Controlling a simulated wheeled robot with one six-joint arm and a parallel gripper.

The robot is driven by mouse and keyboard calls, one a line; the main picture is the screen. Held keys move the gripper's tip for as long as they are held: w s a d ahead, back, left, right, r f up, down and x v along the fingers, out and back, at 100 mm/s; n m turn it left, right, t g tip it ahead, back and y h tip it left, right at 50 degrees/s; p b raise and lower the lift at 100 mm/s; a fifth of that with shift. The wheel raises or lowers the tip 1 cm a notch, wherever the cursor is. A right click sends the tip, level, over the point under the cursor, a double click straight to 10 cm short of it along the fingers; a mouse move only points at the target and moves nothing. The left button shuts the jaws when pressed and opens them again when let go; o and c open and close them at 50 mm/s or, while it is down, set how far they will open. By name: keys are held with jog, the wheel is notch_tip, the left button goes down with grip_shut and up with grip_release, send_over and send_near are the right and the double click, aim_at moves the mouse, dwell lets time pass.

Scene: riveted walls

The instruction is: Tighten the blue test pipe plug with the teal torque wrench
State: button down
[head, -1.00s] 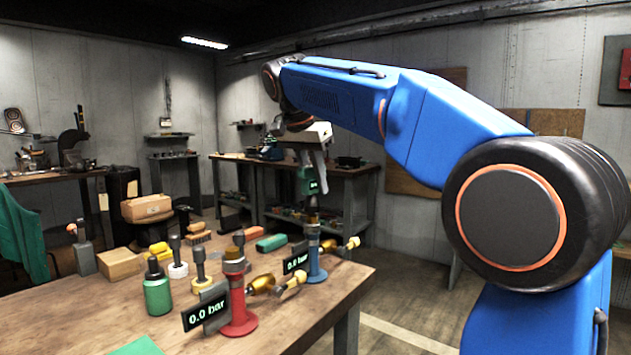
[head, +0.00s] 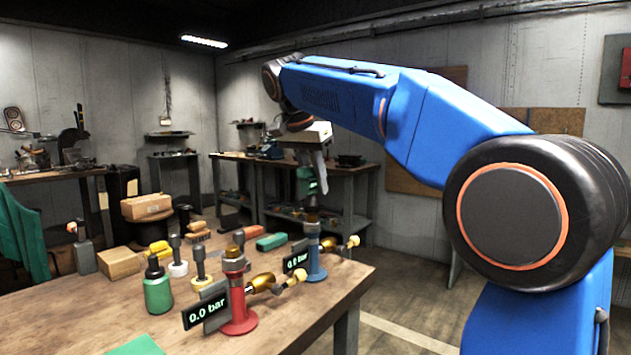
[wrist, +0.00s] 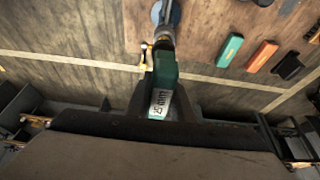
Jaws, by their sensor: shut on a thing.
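My gripper (head: 311,172) is shut on the teal torque wrench (head: 308,185) and holds it upright above the blue test pipe (head: 314,258). In the wrist view the wrench (wrist: 164,80) shows a lit readout and points at the blue pipe's base (wrist: 165,14). The wrench's lower end is at the top of the blue pipe. I cannot tell whether it is seated on the plug, which is hidden. A display by the blue pipe reads 0.0 bar. The red test pipe (head: 237,290) stands nearer, with its own 0.0 bar display (head: 206,309).
The wooden workbench (head: 100,310) also holds a green bottle (head: 158,289), a cardboard box (head: 119,261), a teal block (head: 271,242) and several small tools. The blue pipe stands near the bench's right edge, with open floor beyond. Shelves stand behind.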

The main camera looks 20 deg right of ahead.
jog(key=shift+f, duration=1.15)
dwell(0.6)
jog(key=shift+s+d+m+g, duration=0.15)
jog(key=shift+m+g, duration=0.35)
jog(key=shift+m, duration=0.7)
jog(key=shift+s+m+g+h, duration=0.15)
jog(key=shift+m+g+h, duration=0.2)
jog(key=shift+m, duration=0.85)
jog(key=shift+s+m+g, duration=0.15)
jog(key=shift+m+g, duration=0.4)
jog(key=shift+m, duration=0.65)
